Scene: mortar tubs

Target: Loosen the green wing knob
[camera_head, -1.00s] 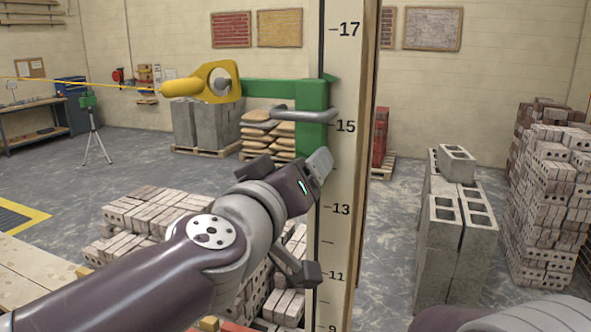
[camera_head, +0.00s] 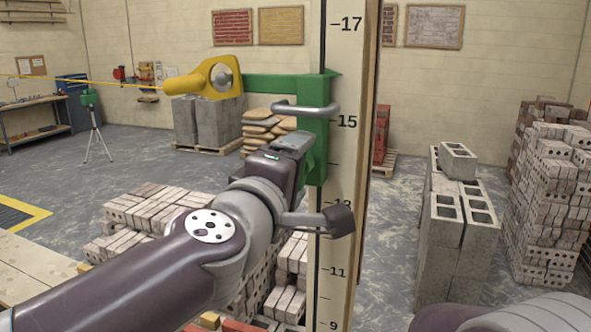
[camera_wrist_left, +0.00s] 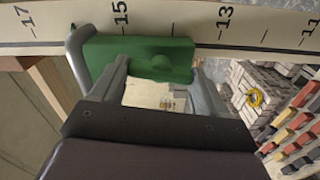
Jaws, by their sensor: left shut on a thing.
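The green wing knob (camera_wrist_left: 160,63) shows in the left wrist view as a green piece with a round boss, in front of the green slider (camera_head: 314,112) on the numbered staff (camera_head: 343,185). My left gripper (camera_head: 313,182) is at the slider's lower part, near the 14 to 13 marks. Its two fingers (camera_wrist_left: 160,82) stand either side of the knob, shut on it. In the head view my gripper hides the knob. My right gripper is out of view.
A green arm (camera_head: 268,85) runs left from the slider toward a yellow line holder (camera_head: 215,78) with a taut yellow line. Brick stacks (camera_head: 150,215) lie behind my left arm.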

